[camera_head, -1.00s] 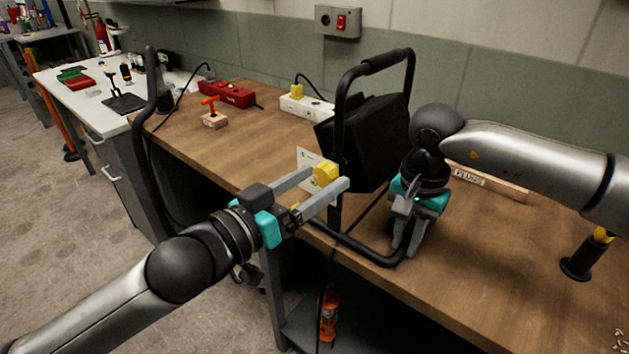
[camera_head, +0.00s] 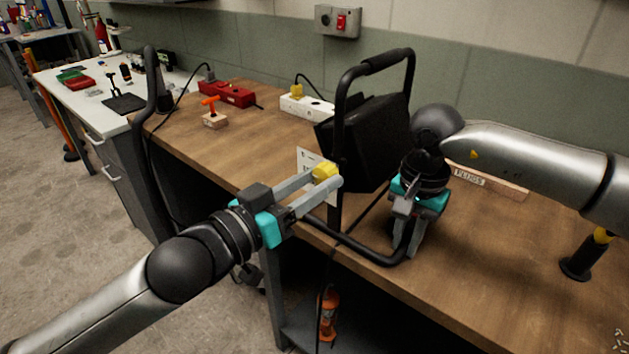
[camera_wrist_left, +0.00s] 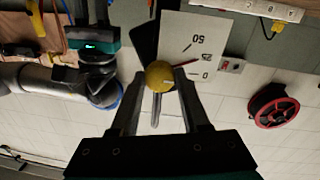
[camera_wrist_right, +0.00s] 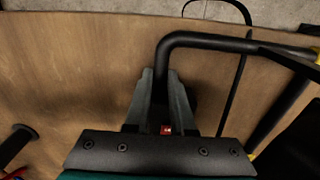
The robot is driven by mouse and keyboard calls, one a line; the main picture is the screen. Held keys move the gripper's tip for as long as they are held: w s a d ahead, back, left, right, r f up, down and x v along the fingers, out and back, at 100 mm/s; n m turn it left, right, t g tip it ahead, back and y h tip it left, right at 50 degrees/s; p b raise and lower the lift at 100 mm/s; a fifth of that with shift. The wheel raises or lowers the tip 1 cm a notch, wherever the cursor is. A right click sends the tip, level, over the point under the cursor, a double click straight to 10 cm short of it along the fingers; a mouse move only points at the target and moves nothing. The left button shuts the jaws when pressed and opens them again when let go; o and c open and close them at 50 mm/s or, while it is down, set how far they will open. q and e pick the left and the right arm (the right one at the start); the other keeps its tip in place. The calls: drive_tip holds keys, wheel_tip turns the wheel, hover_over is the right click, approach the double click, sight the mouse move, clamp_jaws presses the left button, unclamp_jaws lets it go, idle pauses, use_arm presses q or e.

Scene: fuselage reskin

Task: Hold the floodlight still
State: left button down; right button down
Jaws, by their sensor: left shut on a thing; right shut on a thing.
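The floodlight (camera_head: 370,140) is a black lamp head in a black tubular frame, standing at the bench's front edge. My right gripper (camera_head: 408,238) is shut on the lower tube of its frame; in the right wrist view the black frame tube (camera_wrist_right: 205,40) runs in between the fingers (camera_wrist_right: 165,95). A yellow knob (camera_head: 325,171) sits in front of a white dial plate (camera_head: 306,160) at the floodlight's left side. My left gripper (camera_head: 328,183) is shut on the yellow knob, which also shows between the fingertips in the left wrist view (camera_wrist_left: 158,75). The plate carries printed numbers (camera_wrist_left: 195,45).
A white power strip (camera_head: 305,106), a red power strip (camera_head: 228,93) and a small block with an orange handle (camera_head: 214,118) lie at the back left of the bench. A wooden block marked "PLUGS" (camera_head: 480,182) lies behind my right gripper. A black cable hangs over the front edge.

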use_arm(q)
drive_tip(key=shift+m, duration=0.4)
drive_tip(key=m, duration=0.3)
drive_tip(key=shift+m, duration=0.4)
drive_tip(key=m, duration=0.4)
drive_tip(key=shift+r+y, duration=0.1)
drive_tip(key=shift+y, duration=0.2)
drive_tip(key=m, duration=0.4)
drive_tip(key=shift+m, duration=0.3)
drive_tip(key=shift+m+y, duration=0.3)
drive_tip(key=shift+m, duration=1.9)
drive_tip(key=shift+c, duration=1.9)
unclamp_jaws()
